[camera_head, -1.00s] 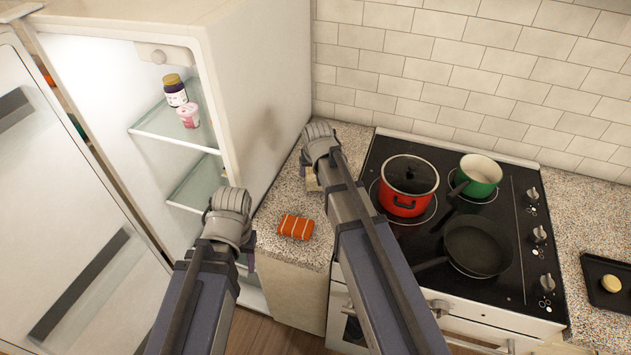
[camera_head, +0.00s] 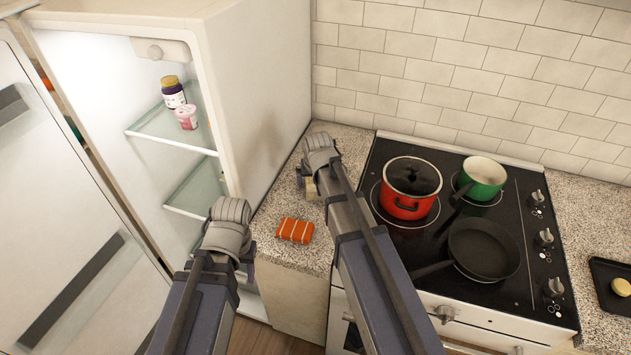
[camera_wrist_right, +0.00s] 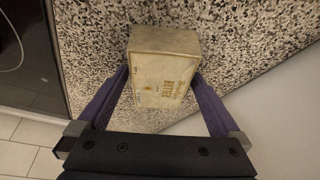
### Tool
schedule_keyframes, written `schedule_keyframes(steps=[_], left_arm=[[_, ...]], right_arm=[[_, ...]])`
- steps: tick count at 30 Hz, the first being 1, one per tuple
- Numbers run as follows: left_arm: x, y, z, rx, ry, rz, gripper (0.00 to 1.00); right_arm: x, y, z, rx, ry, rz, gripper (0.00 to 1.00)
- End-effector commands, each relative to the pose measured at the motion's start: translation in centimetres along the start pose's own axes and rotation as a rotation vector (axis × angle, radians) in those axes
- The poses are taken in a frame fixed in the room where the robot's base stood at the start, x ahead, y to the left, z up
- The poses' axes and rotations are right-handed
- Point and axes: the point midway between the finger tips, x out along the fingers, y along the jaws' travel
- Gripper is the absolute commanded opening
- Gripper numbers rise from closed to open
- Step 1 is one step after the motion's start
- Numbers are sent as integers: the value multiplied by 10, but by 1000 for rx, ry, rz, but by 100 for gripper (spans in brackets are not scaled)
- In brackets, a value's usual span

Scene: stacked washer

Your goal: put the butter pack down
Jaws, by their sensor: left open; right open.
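The butter pack (camera_wrist_right: 165,68), a pale cream box with printed lettering, is on the speckled counter between the purple fingers of my right gripper (camera_wrist_right: 160,77). The fingers are spread on either side of it, and the jaws are open. In the head view only a small part of the butter pack (camera_head: 311,188) shows, below my right wrist and beside the fridge wall. My left gripper (camera_head: 248,268) is open and empty near the fridge opening, mostly hidden by its own wrist.
An orange striped pack (camera_head: 295,230) lies on the counter (camera_head: 275,246). The stove (camera_head: 390,240) to the right holds a red pot (camera_head: 408,207), a green pot (camera_head: 484,188) and a dark pan (camera_head: 484,250). The open fridge (camera_head: 262,100) stands left, with jars on its glass shelf (camera_head: 160,130).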

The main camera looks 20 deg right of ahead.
Motion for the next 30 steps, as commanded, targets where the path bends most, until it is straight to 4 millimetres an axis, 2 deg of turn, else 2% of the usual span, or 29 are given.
schedule_keyframes(steps=[7, 11, 17, 30], left_arm=[[-4, 0, 0, 0, 0, 0, 50], [-12, -1, 1, 0, 0, 0, 50], [-35, -3, 2, 0, 0, 0, 50], [-100, -10, 6, 2, 0, 0, 50]], right_arm=[[-3, 0, -1, 0, 0, 0, 100], [-12, 0, -2, 0, 0, 0, 100], [-37, 0, -2, 0, 0, 0, 100], [-108, 0, -2, 0, 0, 0, 100]])
